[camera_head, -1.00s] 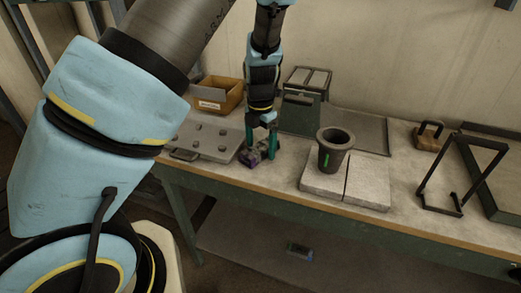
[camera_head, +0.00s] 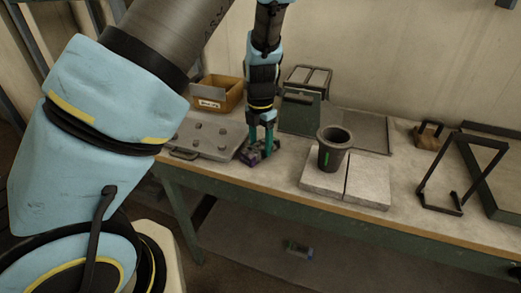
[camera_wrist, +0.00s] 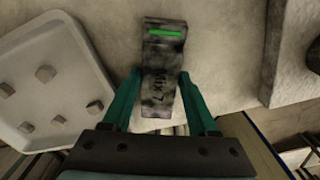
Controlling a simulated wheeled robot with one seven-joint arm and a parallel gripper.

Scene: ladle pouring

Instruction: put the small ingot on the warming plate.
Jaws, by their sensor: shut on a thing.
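The small ingot (camera_head: 250,158) is a dark mottled block on the bench top; the wrist view shows it (camera_wrist: 162,60) with a green bar and the lettering "Mix 7". My gripper (camera_head: 261,151) points down at it, with its teal fingers closed on the ingot's two sides. In the wrist view my gripper (camera_wrist: 158,78) has a finger on each side of the block. What looks like the warming plate (camera_head: 208,136), a pale grey plate with several raised studs and a handle, lies just left of the ingot. It also shows in the wrist view (camera_wrist: 68,92).
A cardboard box (camera_head: 232,95) and a green rack (camera_head: 299,112) are behind. A black frame stand (camera_head: 433,203) is farther right. A small object (camera_head: 298,250) lies below the bench.

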